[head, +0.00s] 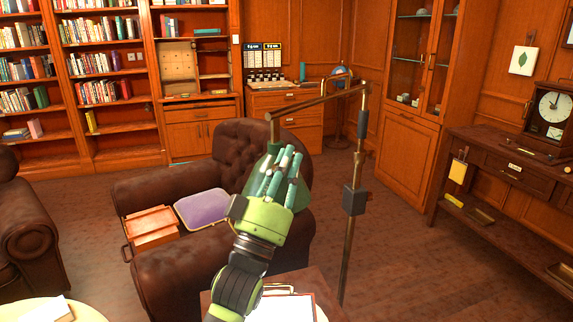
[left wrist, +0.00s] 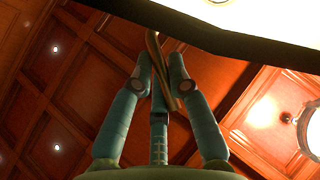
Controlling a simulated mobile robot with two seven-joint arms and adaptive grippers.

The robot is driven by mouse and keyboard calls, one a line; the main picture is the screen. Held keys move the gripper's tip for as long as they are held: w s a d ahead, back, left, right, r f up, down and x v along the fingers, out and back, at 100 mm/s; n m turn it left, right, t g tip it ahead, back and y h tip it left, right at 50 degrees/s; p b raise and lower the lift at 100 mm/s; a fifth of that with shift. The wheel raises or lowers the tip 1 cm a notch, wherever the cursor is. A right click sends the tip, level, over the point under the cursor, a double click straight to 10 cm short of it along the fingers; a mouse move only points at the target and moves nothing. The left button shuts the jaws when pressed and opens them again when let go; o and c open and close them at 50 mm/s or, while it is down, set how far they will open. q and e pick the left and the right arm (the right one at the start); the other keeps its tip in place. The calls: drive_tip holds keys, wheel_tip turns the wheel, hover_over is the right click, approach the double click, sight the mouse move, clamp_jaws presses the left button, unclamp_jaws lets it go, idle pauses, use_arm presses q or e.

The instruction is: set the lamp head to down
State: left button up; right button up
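The floor lamp has a brass pole (head: 347,245) with a joint block, and a brass arm (head: 315,100) reaching left from its top. A green lamp head (head: 262,170) hangs from the left end of that arm, partly hidden behind my left gripper (head: 288,158). The shade appears to open downward, though the fingers hide much of it. In the left wrist view, the teal fingers (left wrist: 160,62) lean inward around a thin brass strip (left wrist: 156,55). I cannot tell whether they press on it. A bright area with a dark edge (left wrist: 240,45) shows above. My right gripper is out of view.
A brown leather armchair (head: 165,190) with a purple cushion (head: 203,208) stands behind the gripper. A small table with a clipboard (head: 283,309) is in front. A console table (head: 480,150) with a clock (head: 550,112) stands right. Floor right of the pole is clear.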

use_arm(q)
drive_tip(key=o, duration=0.4)
drive_tip(key=shift+o, duration=0.2)
drive_tip(key=v, duration=1.2)
